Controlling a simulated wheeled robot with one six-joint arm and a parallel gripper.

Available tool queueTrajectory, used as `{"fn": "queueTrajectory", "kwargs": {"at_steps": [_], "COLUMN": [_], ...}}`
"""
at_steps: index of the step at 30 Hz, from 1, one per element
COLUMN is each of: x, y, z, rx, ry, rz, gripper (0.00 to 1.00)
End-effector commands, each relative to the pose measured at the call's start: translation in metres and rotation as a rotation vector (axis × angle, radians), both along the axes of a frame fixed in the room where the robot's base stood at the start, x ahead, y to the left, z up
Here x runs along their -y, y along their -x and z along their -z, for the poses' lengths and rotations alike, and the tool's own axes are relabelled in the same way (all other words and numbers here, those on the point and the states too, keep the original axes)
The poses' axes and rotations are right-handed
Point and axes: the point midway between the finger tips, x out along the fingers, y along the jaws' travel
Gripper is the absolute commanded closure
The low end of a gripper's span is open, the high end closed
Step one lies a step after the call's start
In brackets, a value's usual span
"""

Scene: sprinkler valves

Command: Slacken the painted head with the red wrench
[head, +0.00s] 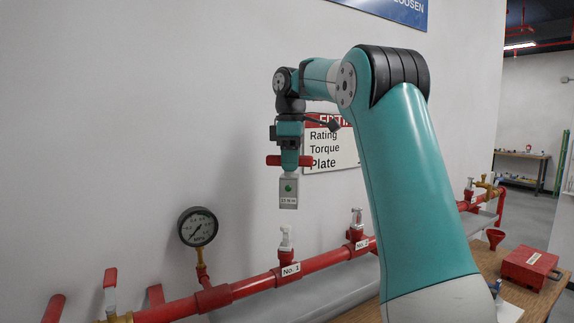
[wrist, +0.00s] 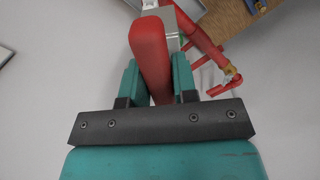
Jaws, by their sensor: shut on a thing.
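My gripper (head: 290,155) is shut on the red handle of the red wrench (head: 288,195). The wrench hangs upright below it in the air, with a grey lower body bearing a green dot and a small torque label. In the wrist view the red handle (wrist: 150,50) lies between the fingers (wrist: 152,85). A pale head (head: 286,240) stands on the red pipe at label No. 1, below the wrench and apart from it. Another pale head (head: 356,220) stands at No. 2, to the right. A third (head: 470,185) is farther right. I cannot tell which is painted.
A pressure gauge (head: 197,227) rises from the red pipe (head: 250,285) at left. A red-handled valve (head: 110,285) is at lower left. A rating torque plate (head: 332,145) hangs on the wall behind my arm. A red box (head: 529,267) and red funnel (head: 494,238) stand on the wooden table.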

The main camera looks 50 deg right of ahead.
Motion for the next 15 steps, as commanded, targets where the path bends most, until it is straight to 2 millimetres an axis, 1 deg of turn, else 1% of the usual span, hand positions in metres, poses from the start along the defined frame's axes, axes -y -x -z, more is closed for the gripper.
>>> {"fn": "queueTrajectory", "kwargs": {"at_steps": [1,15], "x": [-0.002,-0.024], "y": [0.005,0.049], "z": [0.001,0.001], "rx": [0.003,0.002], "ry": [0.002,0.001], "rz": [0.001,0.000], "gripper": [1.00,1.00]}}
